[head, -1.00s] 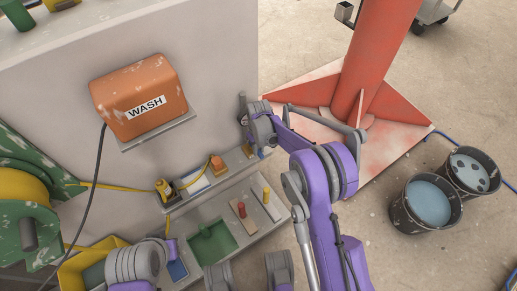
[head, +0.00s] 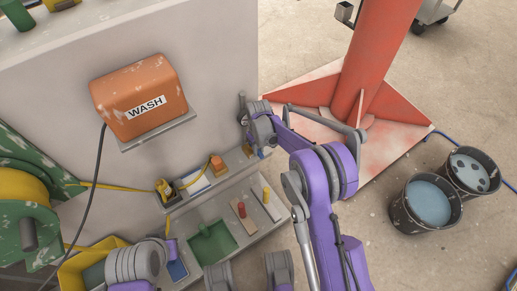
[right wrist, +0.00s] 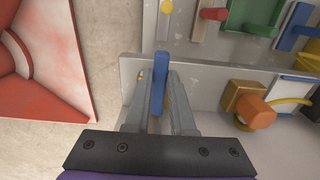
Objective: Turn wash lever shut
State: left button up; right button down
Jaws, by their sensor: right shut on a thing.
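A blue upright bar (right wrist: 161,82), which I take to be the wash lever, stands between the fingers of my right gripper (right wrist: 168,88) in the right wrist view. The gripper is shut on it. In the head view my right gripper (head: 256,148) is at the right end of the upper shelf, mostly hidden by my wrist, and only a small bit of blue (head: 267,152) shows beside it. The orange box marked WASH (head: 140,96) is on the wall to the left. My left arm shows at the lower left, but its gripper does not.
An orange knob (head: 217,163) is left of my right gripper on the shelf (head: 238,159). A red knob (head: 241,209) and yellow knob (head: 266,194) are on the lower panel. A red column (head: 380,50) and two buckets (head: 425,203) stand on the floor at right.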

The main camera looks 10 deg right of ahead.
dwell(0.3)
jog(key=m, duration=0.1)
jog(key=a+m, duration=0.1)
jog(key=m, duration=0.1)
jog(key=shift+s+a, duration=0.15)
jog(key=shift+a, duration=0.1)
jog(key=m, duration=0.1)
jog(key=a+m, duration=0.1)
jog(key=m, duration=0.1)
jog(key=shift+a, duration=0.1)
jog(key=m, duration=0.1)
jog(key=a+m, duration=0.1)
jog(key=m, duration=0.1)
jog(key=shift+w+a, duration=0.15)
jog(key=shift+w, duration=0.05)
jog(key=shift+w+a+m, duration=0.15)
jog(key=shift+a+m, duration=0.1)
jog(key=shift+m, duration=0.45)
jog(key=shift+w+a+m, duration=0.15)
jog(key=shift+a+m, duration=0.05)
jog(key=shift+m, duration=0.5)
jog(key=c, duration=0.8)
grip_release()
jog(key=shift+o, duration=0.2)
